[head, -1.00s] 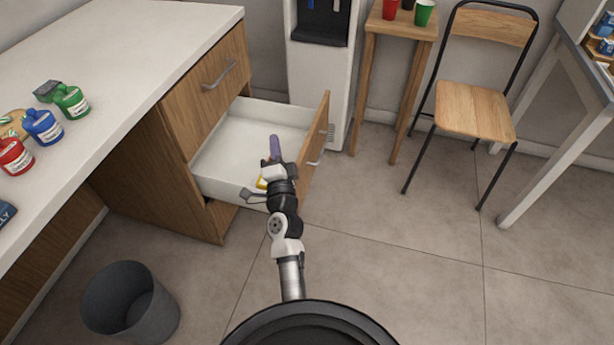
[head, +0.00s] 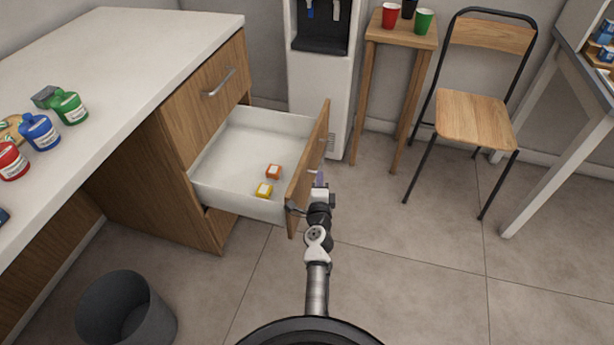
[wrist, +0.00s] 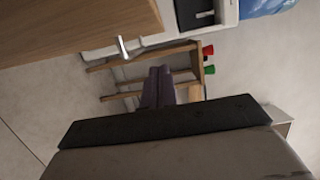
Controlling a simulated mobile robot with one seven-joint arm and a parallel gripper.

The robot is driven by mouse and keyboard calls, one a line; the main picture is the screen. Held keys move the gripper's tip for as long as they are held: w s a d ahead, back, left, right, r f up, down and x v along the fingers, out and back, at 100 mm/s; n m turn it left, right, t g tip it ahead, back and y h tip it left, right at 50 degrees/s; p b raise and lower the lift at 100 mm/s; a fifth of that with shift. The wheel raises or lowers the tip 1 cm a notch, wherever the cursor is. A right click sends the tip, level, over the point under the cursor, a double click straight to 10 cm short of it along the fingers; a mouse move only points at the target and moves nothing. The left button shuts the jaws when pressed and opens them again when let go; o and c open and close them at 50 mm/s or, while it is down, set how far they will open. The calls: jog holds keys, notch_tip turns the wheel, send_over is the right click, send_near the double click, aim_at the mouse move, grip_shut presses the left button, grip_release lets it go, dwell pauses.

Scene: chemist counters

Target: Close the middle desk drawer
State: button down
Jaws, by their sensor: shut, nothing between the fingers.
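The middle desk drawer (head: 236,150) stands pulled well out of the desk, white inside. Its wooden front (head: 308,172) faces right. A small orange box (head: 273,171) and a small yellow box (head: 264,190) lie in it. My gripper (head: 320,178) is shut and empty, just to the right of the drawer front, on its outer side. I cannot tell whether it touches the front. In the wrist view, my purple fingers (wrist: 158,86) lie together, and the wooden front (wrist: 75,32) with its metal handle (wrist: 123,46) is at upper left.
The closed top drawer (head: 210,95) is above. A water dispenser (head: 322,75), a wooden stand (head: 400,40) with cups and a chair (head: 472,120) are behind. A grey bin (head: 125,312) stands at lower left. The floor right of the drawer is clear.

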jog(key=shift+w+a+p, duration=0.2)
jog(key=shift+a, duration=0.45)
jog(key=shift+w+a+p, duration=0.2)
jog(key=shift+w+a, duration=0.05)
jog(key=shift+a, duration=0.4)
jog(key=shift+w+a+p, duration=0.2)
jog(key=shift+a, duration=0.45)
jog(key=shift+a, duration=0.1)
